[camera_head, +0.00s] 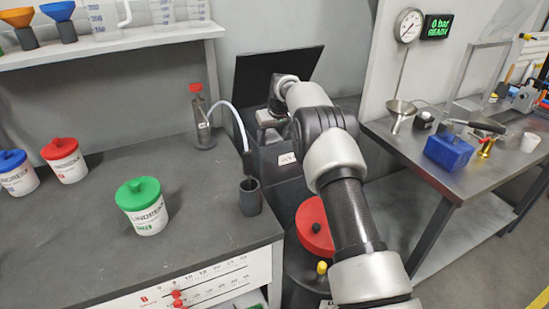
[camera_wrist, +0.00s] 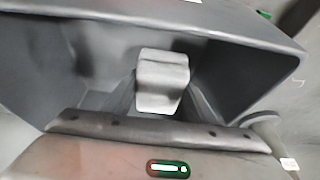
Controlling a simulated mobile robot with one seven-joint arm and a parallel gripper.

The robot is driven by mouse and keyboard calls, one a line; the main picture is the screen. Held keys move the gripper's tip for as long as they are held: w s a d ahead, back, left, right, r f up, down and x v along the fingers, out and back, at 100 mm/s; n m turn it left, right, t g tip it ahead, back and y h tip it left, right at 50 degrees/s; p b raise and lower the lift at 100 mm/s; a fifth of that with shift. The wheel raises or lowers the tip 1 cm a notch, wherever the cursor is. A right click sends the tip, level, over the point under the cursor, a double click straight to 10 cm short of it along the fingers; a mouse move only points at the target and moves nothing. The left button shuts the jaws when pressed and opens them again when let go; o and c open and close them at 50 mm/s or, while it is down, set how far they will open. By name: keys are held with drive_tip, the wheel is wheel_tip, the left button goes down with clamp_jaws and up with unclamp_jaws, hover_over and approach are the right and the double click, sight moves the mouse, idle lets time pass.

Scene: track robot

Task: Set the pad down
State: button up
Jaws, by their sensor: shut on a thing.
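The pad (camera_wrist: 162,82), a light grey block, sits between the fingers of my gripper (camera_wrist: 160,98) in the wrist view. My gripper is shut on it. In the wrist view the dark walls of an open bin surround the pad; I cannot tell whether it touches the bottom. In the head view my arm reaches over the dark bin (camera_head: 283,157), whose lid (camera_head: 270,70) stands open behind. My gripper (camera_head: 270,125) is at the bin's mouth there, partly hidden by the bin and my arm, and the pad cannot be made out clearly.
Left of the bin, a grey bench (camera_head: 90,220) carries a green-lidded tub (camera_head: 145,208), a red-lidded tub (camera_head: 65,160), a dark cup (camera_head: 250,197) and a red-capped bottle (camera_head: 203,130) with a tube. A red round lid (camera_head: 313,222) is below. A metal table (camera_head: 425,150) stands right.

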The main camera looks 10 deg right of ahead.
wheel_tip(320, 180, down, 7)
drive_tip(key=shift+f+b, duration=0.1)
drive_tip(key=shift+b, duration=0.35)
drive_tip(key=shift+f, duration=0.15)
drive_tip(key=o, duration=1.1)
